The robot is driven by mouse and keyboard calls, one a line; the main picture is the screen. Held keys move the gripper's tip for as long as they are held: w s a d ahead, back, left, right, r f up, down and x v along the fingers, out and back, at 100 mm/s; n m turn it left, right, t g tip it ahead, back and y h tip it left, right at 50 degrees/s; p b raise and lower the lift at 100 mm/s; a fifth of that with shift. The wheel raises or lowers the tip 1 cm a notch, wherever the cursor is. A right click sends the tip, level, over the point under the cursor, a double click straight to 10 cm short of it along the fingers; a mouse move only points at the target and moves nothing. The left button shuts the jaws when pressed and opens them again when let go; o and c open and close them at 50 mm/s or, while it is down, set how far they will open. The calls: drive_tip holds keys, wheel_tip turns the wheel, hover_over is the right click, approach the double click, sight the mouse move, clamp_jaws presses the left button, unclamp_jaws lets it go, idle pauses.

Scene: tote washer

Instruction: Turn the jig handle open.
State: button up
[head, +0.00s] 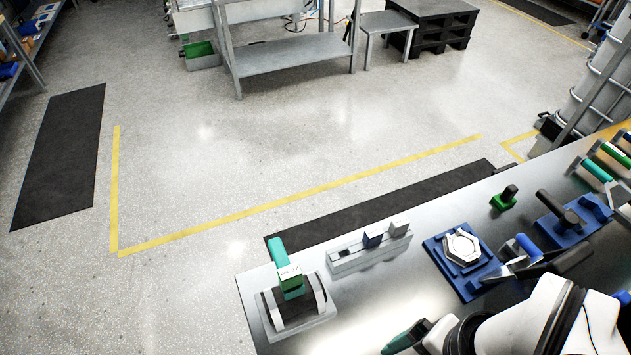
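A blue jig base (437,246) stands on the steel bench with a silver many-sided part (462,247) on it. A blue-tipped handle (527,246) rises at its right, beside grey and black pieces. I cannot tell for sure whether this handle belongs to the jig. Dark grey and black finger-like pieces (520,268) lie just right of the silver part and may be my gripper. Their opening and any contact with the handle are unclear. My white arm fills the lower right and hides part of the bench.
A green-handled lever (279,254) stands at the bench's left end, beside a slide rail (368,254) with blue and grey blocks. A black-knobbed green block (504,198) and a blue fixture with a black handle (556,207) stand farther back. Green-handled items (594,169) crowd the right.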

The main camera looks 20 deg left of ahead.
drive_tip(key=w+a+r+n, duration=0.1)
drive_tip(key=w, duration=0.1)
drive_tip(key=w+a+r+n, duration=0.1)
drive_tip(key=w+a+n, duration=0.1)
drive_tip(key=w, duration=0.1)
drive_tip(key=w+a+r+n, duration=0.1)
drive_tip(key=w, duration=0.1)
drive_tip(key=shift+w+a+r+h, duration=0.2)
drive_tip(key=shift+a+r+h, duration=0.05)
drive_tip(key=shift+r+h, duration=0.1)
drive_tip(key=c, duration=0.3)
drive_tip(key=n+h, duration=0.1)
drive_tip(key=n, duration=0.9)
hover_over(278, 251)
wheel_tip(278, 251, down, 15)
drive_tip(key=shift+r, duration=0.2)
drive_tip(key=shift+f, duration=0.5)
clamp_jaws()
